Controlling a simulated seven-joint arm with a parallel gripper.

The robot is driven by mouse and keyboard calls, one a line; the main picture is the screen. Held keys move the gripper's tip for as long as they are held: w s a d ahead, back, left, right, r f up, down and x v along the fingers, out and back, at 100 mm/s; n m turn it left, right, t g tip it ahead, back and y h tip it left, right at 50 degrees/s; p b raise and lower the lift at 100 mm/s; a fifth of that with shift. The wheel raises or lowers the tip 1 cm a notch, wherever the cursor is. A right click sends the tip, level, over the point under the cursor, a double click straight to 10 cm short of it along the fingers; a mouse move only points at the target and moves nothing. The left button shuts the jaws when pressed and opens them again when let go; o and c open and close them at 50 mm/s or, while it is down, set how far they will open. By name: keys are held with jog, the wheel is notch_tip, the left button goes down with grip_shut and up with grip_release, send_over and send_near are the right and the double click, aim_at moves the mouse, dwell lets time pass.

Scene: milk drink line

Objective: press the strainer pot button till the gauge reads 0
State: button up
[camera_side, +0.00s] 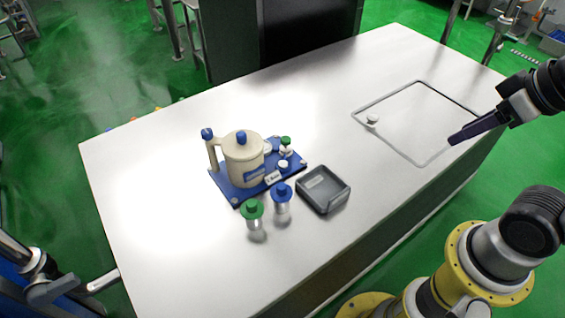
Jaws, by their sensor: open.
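The strainer pot (243,160) is a cream jug standing upright on a blue base plate (234,196), left of the table's middle. It has a blue knob (241,137) on its lid and a blue cap (207,134) on its handle; I cannot tell which is the button. A small pale plate with dark marks (273,178) sits at its front right; it is too small to read, and I cannot tell whether it is the gauge. My gripper (452,141) is open and empty over the table's right side, far right of the pot. Its fingers are seen edge-on.
A green-capped canister (253,218) and a blue-capped canister (282,200) stand in front of the base. A dark grey tray (324,190) lies right of them. A small white round piece (372,120) sits by the outlined square (416,98).

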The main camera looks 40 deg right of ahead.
grip_shut()
dwell(1.5)
